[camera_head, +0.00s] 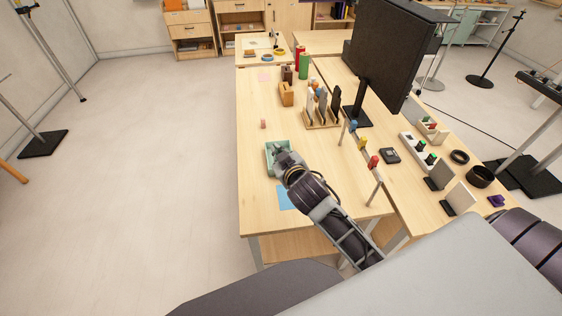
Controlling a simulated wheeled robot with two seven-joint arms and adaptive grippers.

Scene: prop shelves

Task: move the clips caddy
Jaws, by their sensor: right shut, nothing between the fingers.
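A small mint-green open caddy (269,146), which looks like the clips caddy, sits on the wooden table near its left edge. My right gripper (279,153) is shut, with nothing held, over the caddy's interior. The gripper and wrist cover the caddy's right part, so its contents are hard to make out. I cannot tell whether the fingers touch the caddy. My left gripper is not in view.
A blue sheet (286,198) lies nearer on the table (257,210). A wooden rack (321,118) and coloured clamps on a rail (362,143) stand to the right. A small pinkish block (263,124) is behind the caddy. The table's left strip is mostly clear.

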